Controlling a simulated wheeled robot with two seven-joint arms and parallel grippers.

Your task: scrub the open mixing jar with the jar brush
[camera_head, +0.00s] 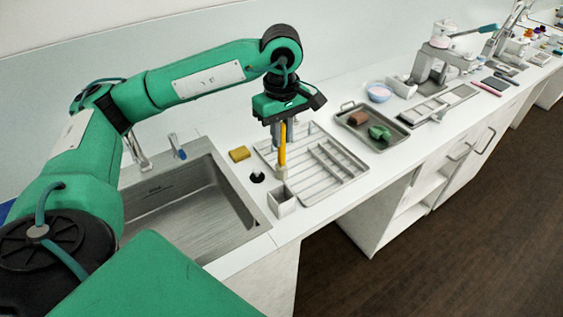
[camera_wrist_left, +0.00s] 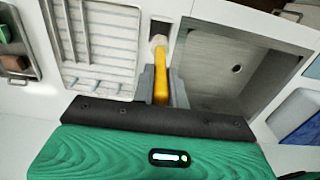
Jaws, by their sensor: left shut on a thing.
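My left gripper (camera_head: 282,140) is shut on the yellow handle of the jar brush (camera_head: 282,156), which hangs upright with its pale head down. The wrist view shows the brush handle (camera_wrist_left: 161,82) between the fingers and the pale head beyond. In the head view the brush head is just above and behind an open square metal holder (camera_head: 282,203); I cannot tell whether they touch. A small round thing with a dark top (camera_head: 257,177) stands left of the brush; it may be the open mixing jar, but I cannot tell. My right gripper is not in view.
A ribbed drying rack (camera_head: 335,160) lies right of the brush. A tray (camera_head: 350,108) with brown and green pieces and a bowl (camera_head: 379,92) stand farther along.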

